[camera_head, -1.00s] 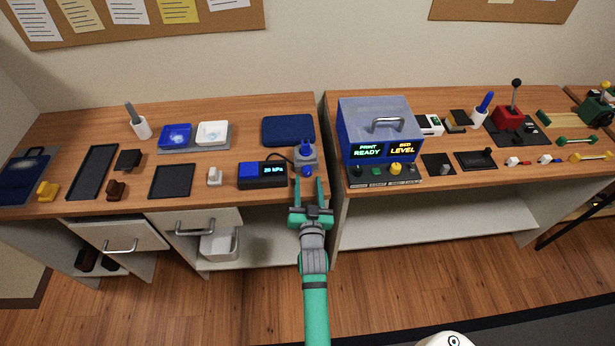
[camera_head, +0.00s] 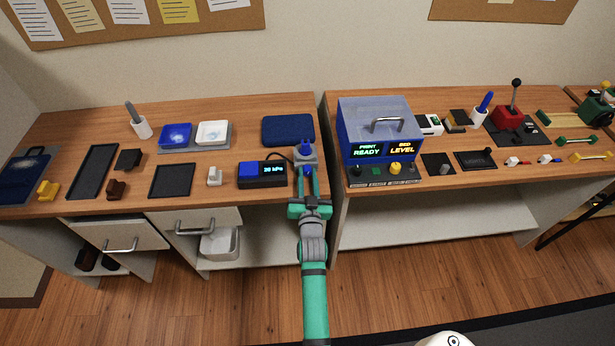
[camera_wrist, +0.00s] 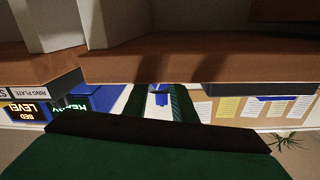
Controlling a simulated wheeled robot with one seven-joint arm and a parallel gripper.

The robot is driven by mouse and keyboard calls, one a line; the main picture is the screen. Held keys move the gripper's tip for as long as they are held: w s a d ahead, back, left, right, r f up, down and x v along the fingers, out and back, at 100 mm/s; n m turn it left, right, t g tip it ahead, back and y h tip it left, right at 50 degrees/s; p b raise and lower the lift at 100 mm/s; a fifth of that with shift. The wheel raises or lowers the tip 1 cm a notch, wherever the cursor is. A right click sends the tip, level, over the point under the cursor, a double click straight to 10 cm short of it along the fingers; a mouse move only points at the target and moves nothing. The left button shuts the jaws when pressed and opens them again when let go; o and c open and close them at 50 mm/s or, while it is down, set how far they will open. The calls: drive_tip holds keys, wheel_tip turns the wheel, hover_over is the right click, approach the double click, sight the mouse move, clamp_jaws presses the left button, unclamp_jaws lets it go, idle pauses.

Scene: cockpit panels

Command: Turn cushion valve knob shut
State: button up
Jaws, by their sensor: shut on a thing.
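The valve unit (camera_head: 312,158) is a grey block with a blue top, near the front right edge of the left desk. Its small blue knob (camera_head: 308,170) sits on the front side, facing me. My gripper (camera_head: 307,180) reaches up from the front and is shut on the knob, one finger on each side. In the wrist view, blue and pale parts (camera_wrist: 158,100) show between the green fingers; most of the knob is hidden. The dark blue cushion (camera_head: 288,130) lies flat behind the valve. A blue gauge box (camera_head: 262,174) with a lit kPa display stands left of it.
A blue printer box (camera_head: 375,135) stands on the right desk (camera_head: 440,185), across a narrow gap. A white switch-like piece (camera_head: 215,176) and black trays (camera_head: 172,180) lie to the left.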

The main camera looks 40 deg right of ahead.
drive_tip(key=shift+n, duration=2.3)
drive_tip(key=o, duration=1)
drive_tip(key=shift+o, duration=0.2)
drive_tip(key=v, duration=1)
drive_tip(key=shift+s+a, duration=0.25)
drive_tip(key=shift+s, duration=0.05)
drive_tip(key=shift+f, duration=0.15)
